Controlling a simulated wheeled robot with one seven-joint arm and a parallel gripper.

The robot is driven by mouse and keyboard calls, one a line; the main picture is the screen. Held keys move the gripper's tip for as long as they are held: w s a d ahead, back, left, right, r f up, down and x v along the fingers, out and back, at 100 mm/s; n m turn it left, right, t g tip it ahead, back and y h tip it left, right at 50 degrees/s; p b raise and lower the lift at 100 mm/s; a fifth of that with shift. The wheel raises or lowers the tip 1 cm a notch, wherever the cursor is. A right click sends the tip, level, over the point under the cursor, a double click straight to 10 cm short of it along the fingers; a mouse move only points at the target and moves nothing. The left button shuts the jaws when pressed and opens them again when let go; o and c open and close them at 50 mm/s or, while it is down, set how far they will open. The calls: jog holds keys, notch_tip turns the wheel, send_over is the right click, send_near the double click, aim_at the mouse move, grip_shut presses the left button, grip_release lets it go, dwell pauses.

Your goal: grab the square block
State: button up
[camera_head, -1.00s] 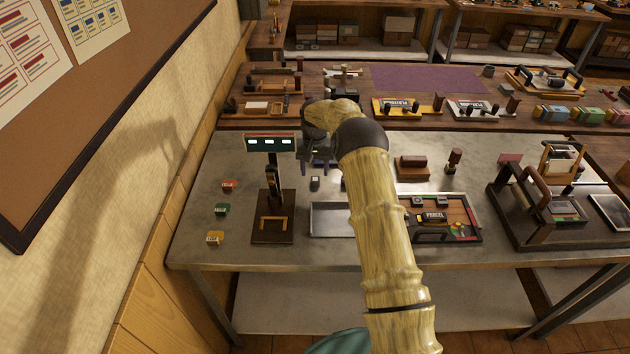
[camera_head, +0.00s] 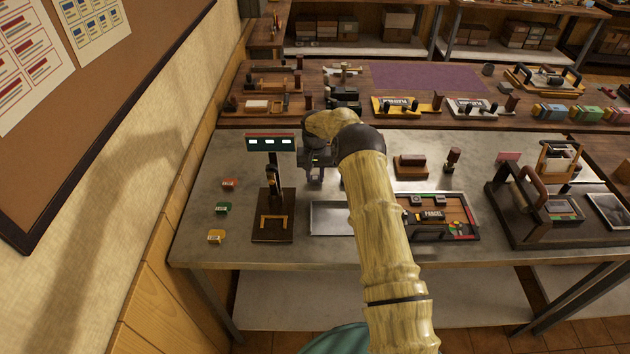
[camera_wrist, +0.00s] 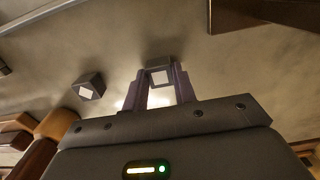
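A small dark block with a pale square face (camera_wrist: 159,76) is at the fingertips of my gripper (camera_wrist: 160,82) in the wrist view. The two fingers stand apart on either side of it; I cannot tell whether they touch it. A second dark block (camera_wrist: 88,86), with a pale face and a more faceted outline, lies to the left on the metal table. In the head view my gripper (camera_head: 316,173) points down low over the table behind the empty metal tray (camera_head: 331,232), and the block under it is hidden.
The stand with a lit display (camera_head: 270,144) rises just left of my gripper. A wooden tray with a parcel stamp (camera_head: 455,229) is to the right of my arm. Small coloured tags (camera_head: 222,208) lie at the left. A dark edge (camera_wrist: 265,14) is at the wrist view's top right.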

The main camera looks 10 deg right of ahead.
aim_at(315, 178)
grip_shut()
notch_tip(315, 178, up, 10)
jog(key=b, duration=0.2)
jog(key=shift+r, duration=0.1)
dwell(0.5)
